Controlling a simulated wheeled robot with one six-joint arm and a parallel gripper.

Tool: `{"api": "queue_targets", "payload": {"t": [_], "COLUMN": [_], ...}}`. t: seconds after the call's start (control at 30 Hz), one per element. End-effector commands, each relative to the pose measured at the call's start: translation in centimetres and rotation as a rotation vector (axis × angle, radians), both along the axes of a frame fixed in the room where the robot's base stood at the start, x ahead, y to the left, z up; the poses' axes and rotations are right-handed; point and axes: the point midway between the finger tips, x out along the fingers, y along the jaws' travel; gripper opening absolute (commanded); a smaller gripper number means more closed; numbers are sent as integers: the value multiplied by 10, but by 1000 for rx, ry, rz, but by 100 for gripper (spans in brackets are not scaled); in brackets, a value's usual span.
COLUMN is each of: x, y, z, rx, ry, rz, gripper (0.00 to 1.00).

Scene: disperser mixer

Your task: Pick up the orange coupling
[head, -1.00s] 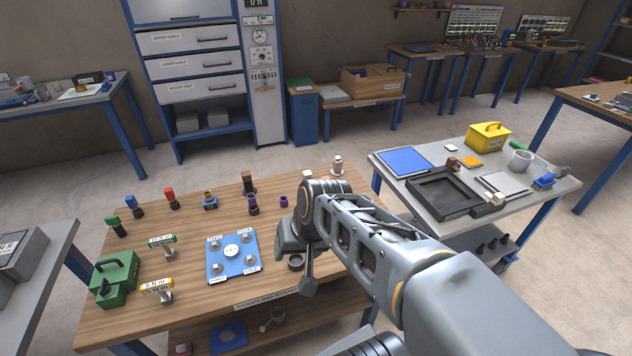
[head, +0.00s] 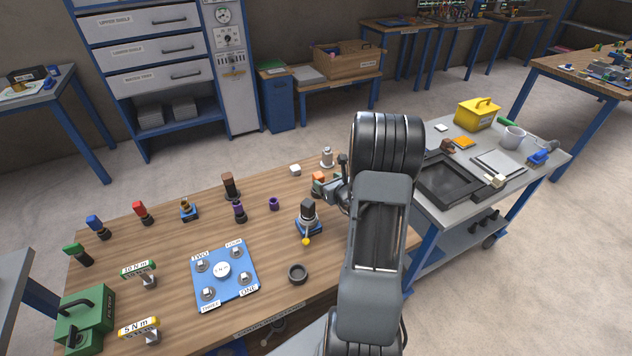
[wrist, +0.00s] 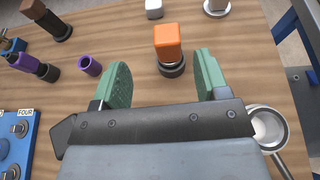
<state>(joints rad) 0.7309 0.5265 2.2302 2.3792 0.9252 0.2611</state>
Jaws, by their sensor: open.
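The orange coupling (wrist: 168,42) stands upright on the wooden table, an orange block above a dark round base. In the wrist view it is just beyond my gripper (wrist: 163,78), in line with the gap between the green-padded fingers. My gripper is open and empty, and the fingers do not surround the coupling. In the head view the orange coupling (head: 319,177) shows only partly, left of my arm. My arm hides part of it and much of the gripper there.
Purple pieces (wrist: 91,66) stand left of the coupling, a white block (wrist: 154,8) behind it. A metal cup with a handle (wrist: 268,128) lies close right of my gripper. A blue plate (head: 224,278) is on the table (head: 180,245); a grey cart (head: 480,178) stands right.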

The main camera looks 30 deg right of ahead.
Motion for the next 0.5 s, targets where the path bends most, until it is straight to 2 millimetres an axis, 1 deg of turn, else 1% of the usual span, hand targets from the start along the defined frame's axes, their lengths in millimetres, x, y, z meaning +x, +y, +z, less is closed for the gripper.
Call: {"api": "queue_targets", "payload": {"t": [0.03,0.1,0.27,0.5], "x": [1,6,20,50], "y": [-4,-7,-10,-14], "z": [-8,-11,-16,-24], "rx": [11,18,20,18], "ry": [2,1,1,1], "rz": [-18,-33,-36,-36], "gripper": [68,68,68,68]}}
